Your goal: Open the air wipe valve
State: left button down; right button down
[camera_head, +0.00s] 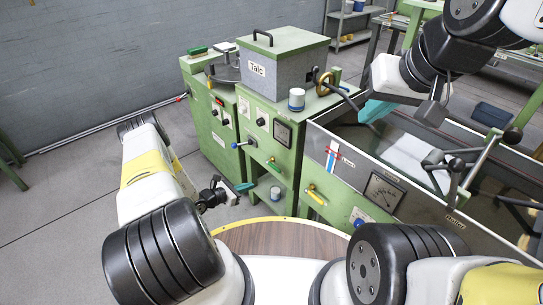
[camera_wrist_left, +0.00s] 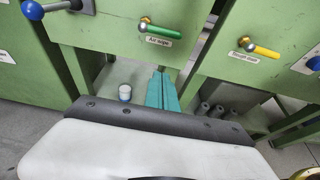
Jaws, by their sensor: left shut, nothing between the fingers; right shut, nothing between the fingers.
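The air wipe valve (camera_wrist_left: 160,29) has a brass body and a green lever that points right and slightly down. Its label "Air wipe" is just below, on the green cabinet front. In the head view the same valve (camera_head: 273,165) shows low on the middle cabinet. My left gripper (camera_wrist_left: 163,74) has its teal fingers shut and empty, below the lever and apart from it in the wrist picture. In the head view the left gripper (camera_head: 246,186) is left of and below the valve. My right gripper (camera_head: 373,113) is shut and empty over the tank at the right.
A yellow-handled valve (camera_wrist_left: 254,49) sits to the right, and a blue-knobbed lever (camera_wrist_left: 35,10) to the left. A small white cup (camera_wrist_left: 125,92) stands on a lower shelf. The grey tank (camera_head: 405,200) with its gauge fills the right.

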aim_at(274, 167)
pick_arm(q)
jog(key=shift+w+d, duration=0.1)
jog(key=w+d, duration=0.8)
dwell(0.4)
